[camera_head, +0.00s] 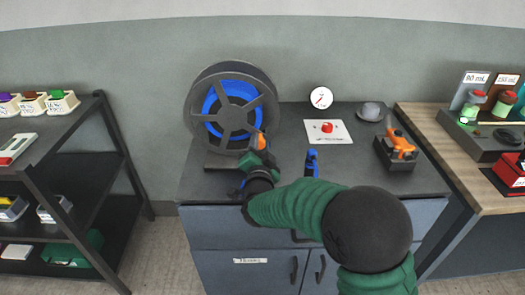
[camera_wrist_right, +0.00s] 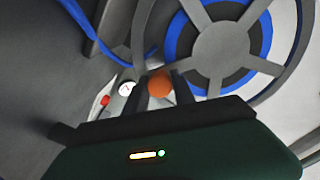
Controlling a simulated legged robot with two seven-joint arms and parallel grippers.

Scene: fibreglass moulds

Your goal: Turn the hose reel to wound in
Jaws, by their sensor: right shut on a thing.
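The hose reel (camera_head: 230,106) stands at the back left of the grey counter, with dark spokes and a blue hose wound around its hub. It also shows large in the right wrist view (camera_wrist_right: 222,50). An orange crank knob (camera_head: 261,140) sits at the reel's lower right rim. My right gripper (camera_head: 260,152) is at this knob; in the wrist view its two dark fingers are shut on the orange knob (camera_wrist_right: 160,84). A blue hose nozzle (camera_head: 312,162) stands on the counter right of the reel, partly beside my green right arm. My left gripper is not in view.
A white panel with a red knob (camera_head: 327,129), a round gauge (camera_head: 321,97), a grey dome (camera_head: 370,110) and an orange-handled device (camera_head: 398,146) are on the counter (camera_head: 350,170). A dark shelf rack (camera_head: 115,150) stands left; a wooden bench (camera_head: 450,160) stands right.

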